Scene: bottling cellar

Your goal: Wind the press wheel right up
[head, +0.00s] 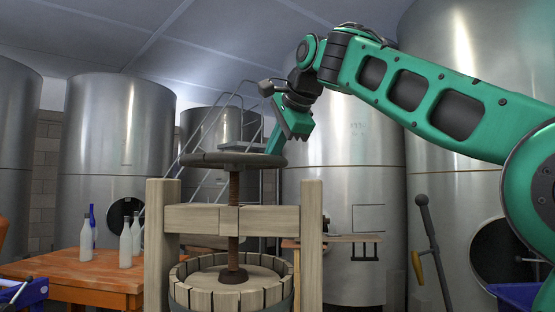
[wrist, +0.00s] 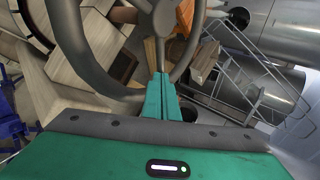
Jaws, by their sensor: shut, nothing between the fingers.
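The press wheel (head: 225,159) is a dark, spoked handwheel lying level on top of a rusty screw (head: 234,195). The screw passes through the wooden crossbeam (head: 195,218) down to the plate boards (head: 205,282) in the slatted basket. My gripper (head: 271,148) points down at the wheel's right side. In the wrist view, the wheel's rim (wrist: 83,50) curves across the top, and my shut, empty gripper (wrist: 160,78) overlaps it by a spoke. I cannot tell whether the fingers touch the rim or spoke.
Two wooden posts (head: 312,245) flank the press. An orange table (head: 85,272) with several bottles stands to the left. A stair rail (head: 205,130) and steel tanks (head: 115,130) rise behind. The air above the wheel's left side is clear.

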